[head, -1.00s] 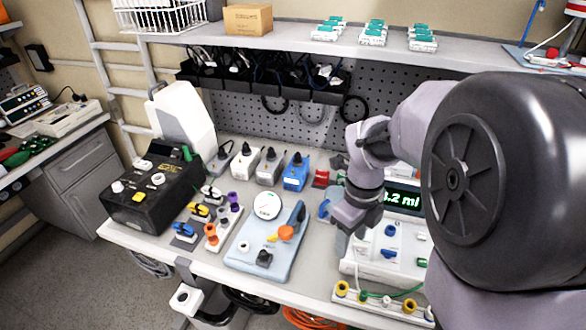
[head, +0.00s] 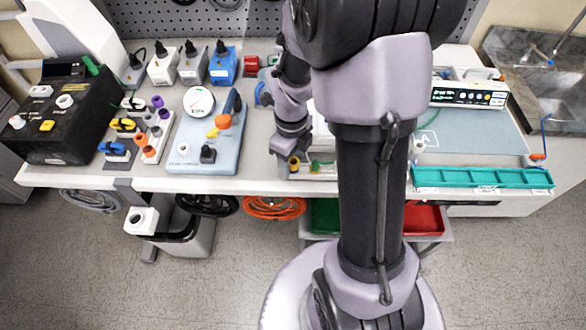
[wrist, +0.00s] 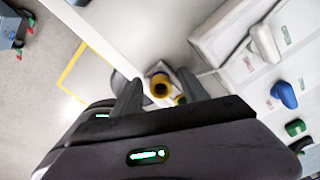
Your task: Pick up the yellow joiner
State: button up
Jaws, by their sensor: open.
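A yellow joiner (wrist: 160,86), a ring with a dark opening, shows between my finger tips in the wrist view. It also shows in the head view (head: 294,162) near the table's front edge, beside my gripper (head: 284,160). My gripper (wrist: 158,80) is open, one finger on each side of the joiner in the picture; I cannot tell the depth between them. A second yellow piece (wrist: 181,99) lies just behind, partly hidden by my gripper. My arm hides much of the rack in the head view.
A pale blue board (head: 185,160) with a gauge stands left of my gripper. A teal tray (head: 480,177) lies at right.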

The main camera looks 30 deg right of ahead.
grip_shut()
dwell(0.3)
